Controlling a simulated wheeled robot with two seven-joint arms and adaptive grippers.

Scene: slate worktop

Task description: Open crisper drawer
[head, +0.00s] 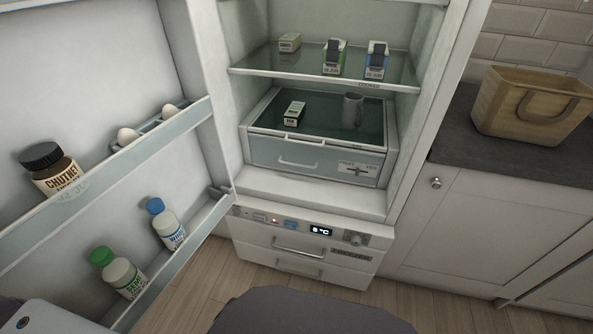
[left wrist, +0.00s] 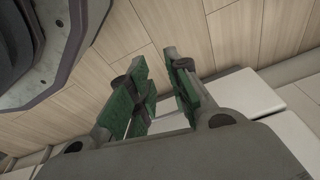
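The crisper drawer (head: 272,158) sits at the bottom of the open upper fridge compartment, under a glass shelf. Its pale grey front has a bar handle (head: 298,163) left of centre and a slider at the right. The drawer looks closed. My left gripper (left wrist: 160,78) shows in the left wrist view, with its green-padded fingers apart and nothing between them. It is over the wood floor, away from the drawer; the head view does not show its fingers. My right gripper is in neither view.
The open fridge door (head: 85,100) fills the left, its racks holding eggs, a chutney jar (head: 54,170) and bottles. A carton (head: 294,113) and grey mug (head: 352,110) stand above the drawer. Freezer drawers (head: 300,254) are below. A worktop (head: 455,140) with a basket (head: 530,105) is right.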

